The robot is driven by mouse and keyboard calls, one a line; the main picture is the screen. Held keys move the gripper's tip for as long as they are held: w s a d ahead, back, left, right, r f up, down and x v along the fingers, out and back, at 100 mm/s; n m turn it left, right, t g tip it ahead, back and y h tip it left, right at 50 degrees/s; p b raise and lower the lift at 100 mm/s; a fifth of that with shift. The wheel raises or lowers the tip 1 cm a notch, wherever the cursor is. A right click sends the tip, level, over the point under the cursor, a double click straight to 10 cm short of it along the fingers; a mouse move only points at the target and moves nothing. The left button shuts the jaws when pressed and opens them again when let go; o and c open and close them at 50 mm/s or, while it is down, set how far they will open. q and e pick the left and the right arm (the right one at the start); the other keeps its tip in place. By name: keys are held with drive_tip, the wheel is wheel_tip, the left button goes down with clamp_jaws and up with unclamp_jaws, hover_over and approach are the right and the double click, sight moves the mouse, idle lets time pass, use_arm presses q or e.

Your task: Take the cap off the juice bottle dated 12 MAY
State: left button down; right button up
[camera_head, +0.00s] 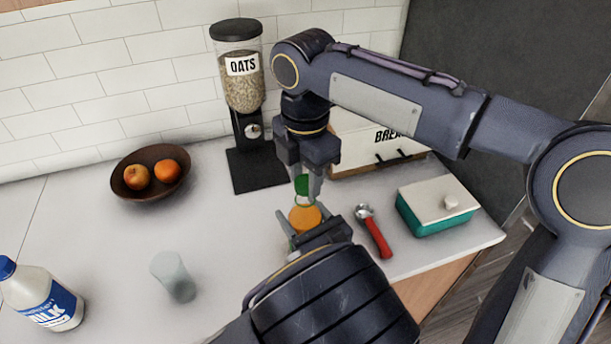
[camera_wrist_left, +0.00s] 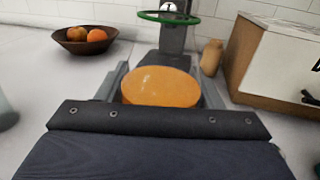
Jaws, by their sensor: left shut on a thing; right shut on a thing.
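The juice bottle (camera_head: 305,217) shows as an orange round top below the right gripper; it also fills the middle of the left wrist view (camera_wrist_left: 160,86). My left gripper (camera_head: 309,228) is shut on it, with a finger on each side. No date label is visible. My right gripper (camera_head: 307,187) points down over the bottle, shut on the green cap (camera_head: 302,185). The cap is apart from the bottle, above its top; in the left wrist view a green ring (camera_wrist_left: 168,18) shows above the orange disc. The bottle's lower body is hidden by my left gripper.
A red-handled scoop (camera_head: 376,236) and a teal box with a white lid (camera_head: 438,204) are right. An oats dispenser (camera_head: 243,90) and bread box (camera_head: 373,145) stand behind. A fruit bowl (camera_head: 152,188), glass (camera_head: 174,277) and milk bottle (camera_head: 40,298) are left, with clear counter between.

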sight(306, 181)
drive_tip(key=shift+r, duration=2)
use_arm(q)
drive_tip(key=shift+c, duration=1.5)
unclamp_jaws()
